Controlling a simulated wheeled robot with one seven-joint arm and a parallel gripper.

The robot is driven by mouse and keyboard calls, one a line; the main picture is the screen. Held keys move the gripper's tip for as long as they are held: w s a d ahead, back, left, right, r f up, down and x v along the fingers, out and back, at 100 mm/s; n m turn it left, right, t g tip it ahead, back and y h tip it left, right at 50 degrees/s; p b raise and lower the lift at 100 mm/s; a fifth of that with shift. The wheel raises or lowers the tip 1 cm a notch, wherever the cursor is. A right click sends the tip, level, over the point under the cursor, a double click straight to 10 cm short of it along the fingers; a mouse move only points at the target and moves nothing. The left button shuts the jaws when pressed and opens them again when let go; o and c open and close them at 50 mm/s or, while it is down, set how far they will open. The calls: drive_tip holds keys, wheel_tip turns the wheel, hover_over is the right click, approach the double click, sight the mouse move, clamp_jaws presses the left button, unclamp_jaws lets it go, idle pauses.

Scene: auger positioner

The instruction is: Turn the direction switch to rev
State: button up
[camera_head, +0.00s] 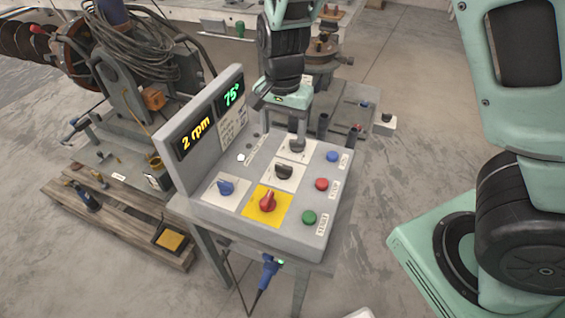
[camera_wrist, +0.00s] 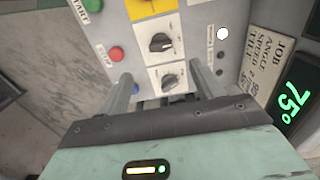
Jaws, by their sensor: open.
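The grey control box has two dark knobs on white plates. The far dark knob (camera_head: 297,146) sits just under my gripper (camera_head: 296,134), and the nearer dark knob (camera_head: 284,171) is in front of it. In the wrist view the far knob (camera_wrist: 169,81) lies between the two fingers of my gripper (camera_wrist: 162,76), with a gap on each side. The nearer knob (camera_wrist: 160,43) is beyond the fingertips. My gripper is open and empty. The plate lettering is too small to read, so I cannot tell which knob is the direction switch.
The box also has a blue knob (camera_head: 226,187), a red knob (camera_head: 267,202) on a yellow plate, and blue (camera_head: 332,156), red (camera_head: 321,184) and green (camera_head: 309,218) buttons. An upright display panel (camera_head: 196,138) reads 2 rpm and 75°. Open floor lies to the right.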

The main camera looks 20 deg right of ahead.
sight(283, 167)
wheel_tip(283, 167, down, 12)
drive_tip(key=shift+f, duration=0.2)
drive_tip(key=c, duration=1)
